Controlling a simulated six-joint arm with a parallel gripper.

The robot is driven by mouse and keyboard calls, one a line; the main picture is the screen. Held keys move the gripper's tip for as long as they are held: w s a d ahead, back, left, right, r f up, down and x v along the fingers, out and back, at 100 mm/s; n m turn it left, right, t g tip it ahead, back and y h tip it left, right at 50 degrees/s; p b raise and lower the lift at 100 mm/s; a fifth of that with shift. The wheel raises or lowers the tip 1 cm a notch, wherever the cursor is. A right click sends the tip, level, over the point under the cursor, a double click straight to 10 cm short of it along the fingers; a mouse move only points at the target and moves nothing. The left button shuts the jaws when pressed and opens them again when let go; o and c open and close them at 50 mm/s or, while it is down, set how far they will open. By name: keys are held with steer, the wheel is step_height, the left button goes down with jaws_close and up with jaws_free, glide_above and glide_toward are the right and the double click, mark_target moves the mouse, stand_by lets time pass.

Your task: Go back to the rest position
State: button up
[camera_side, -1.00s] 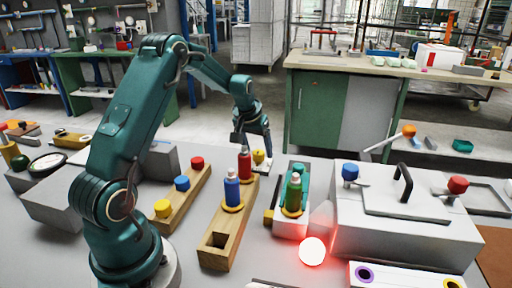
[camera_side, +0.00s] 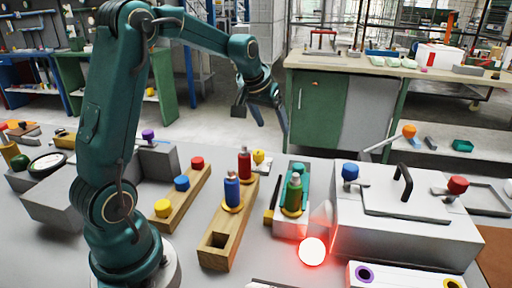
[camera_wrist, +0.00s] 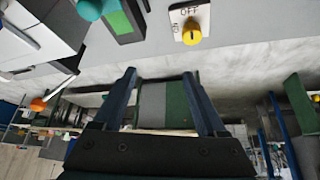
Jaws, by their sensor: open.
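My gripper (camera_side: 273,118) is open and empty, raised above and behind the work table in the side view. Its two fingers (camera_wrist: 158,98) stand apart in the wrist view with nothing between them. Below it on the table, a red bottle (camera_side: 244,163) and a blue bottle (camera_side: 232,190) stand in a wooden rack (camera_side: 217,252). A green bottle (camera_side: 293,192) stands on a small white block to their right. A yellow knob (camera_wrist: 192,33) on an on/off plate shows in the wrist view.
A grey box with a black handle (camera_side: 404,182) stands at the right, with a blue knob (camera_side: 350,172) and a red knob (camera_side: 457,185). A red-glowing lamp (camera_side: 312,251) is at the front. A wooden strip with coloured buttons (camera_side: 182,184) lies left. The air around my gripper is clear.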

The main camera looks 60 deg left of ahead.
steer(key=s+d+r+m+t+h, duration=0.1)
steer(key=s+d+r+m, duration=0.15)
steer(key=s+d, duration=0.35)
steer(key=s+d+r+m+t, duration=0.1)
steer(key=s+d+r, duration=0.25)
steer(key=d, duration=0.35)
steer(key=s+d+f+g, duration=0.1)
steer(key=s+d+f, duration=0.1)
steer(key=s, duration=0.4)
steer(key=s+d+f+m+g+h, duration=0.1)
steer(key=s+d+f, duration=0.1)
steer(key=s, duration=0.3)
steer(key=shift+s+d+f+h, duration=0.15)
steer(key=shift+s+f+h, duration=0.2)
steer(key=shift+f, duration=0.15)
